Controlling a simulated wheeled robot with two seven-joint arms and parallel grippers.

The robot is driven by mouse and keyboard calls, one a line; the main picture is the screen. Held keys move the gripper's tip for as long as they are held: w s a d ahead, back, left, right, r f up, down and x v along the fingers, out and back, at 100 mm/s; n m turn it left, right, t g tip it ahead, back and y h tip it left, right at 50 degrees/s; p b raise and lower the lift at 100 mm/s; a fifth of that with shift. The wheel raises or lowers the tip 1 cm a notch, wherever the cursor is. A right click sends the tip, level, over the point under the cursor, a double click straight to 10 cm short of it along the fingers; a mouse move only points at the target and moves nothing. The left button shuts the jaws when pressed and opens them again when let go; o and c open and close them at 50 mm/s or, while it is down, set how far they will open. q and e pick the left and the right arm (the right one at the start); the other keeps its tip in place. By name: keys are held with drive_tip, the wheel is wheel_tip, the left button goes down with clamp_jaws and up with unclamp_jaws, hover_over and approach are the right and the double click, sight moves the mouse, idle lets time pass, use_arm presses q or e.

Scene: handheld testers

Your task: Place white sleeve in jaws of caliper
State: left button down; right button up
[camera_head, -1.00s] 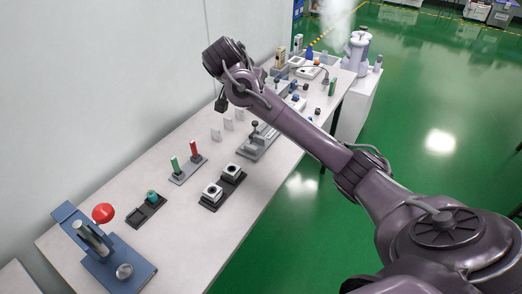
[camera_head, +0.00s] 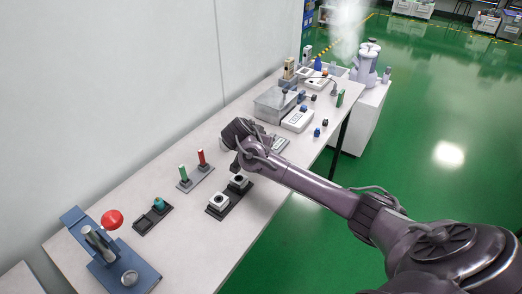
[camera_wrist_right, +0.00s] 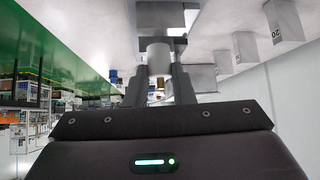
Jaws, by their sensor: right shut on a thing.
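The white sleeve (camera_wrist_right: 158,56) is a short pale cylinder in the right wrist view. My right gripper (camera_wrist_right: 157,76) is shut on it, with a dark finger on each side. A grey piece with dark jaw-like edges, likely the caliper (camera_wrist_right: 160,16), is just beyond the sleeve; I cannot tell whether they touch. In the head view my right gripper (camera_head: 236,163) is low over the middle of the table. A grey device, likely the caliper's far part (camera_head: 278,145), shows beside my arm; the rest is hidden, and so is the sleeve. My left gripper is not in view.
White blocks (camera_wrist_right: 282,20) stand beside the gripper in the wrist view.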

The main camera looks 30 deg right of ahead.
drive_tip(key=shift+f, duration=1.55)
drive_tip(key=o, duration=0.9)
drive_tip(key=shift+f, duration=0.1)
drive_tip(key=shift+o, duration=0.2)
drive_tip(key=shift+a+r, duration=0.1)
drive_tip(key=shift+r, duration=0.15)
drive_tip(key=v, duration=1.1)
drive_tip(key=shift+s+a+r, duration=0.2)
drive_tip(key=shift+r, duration=0.05)
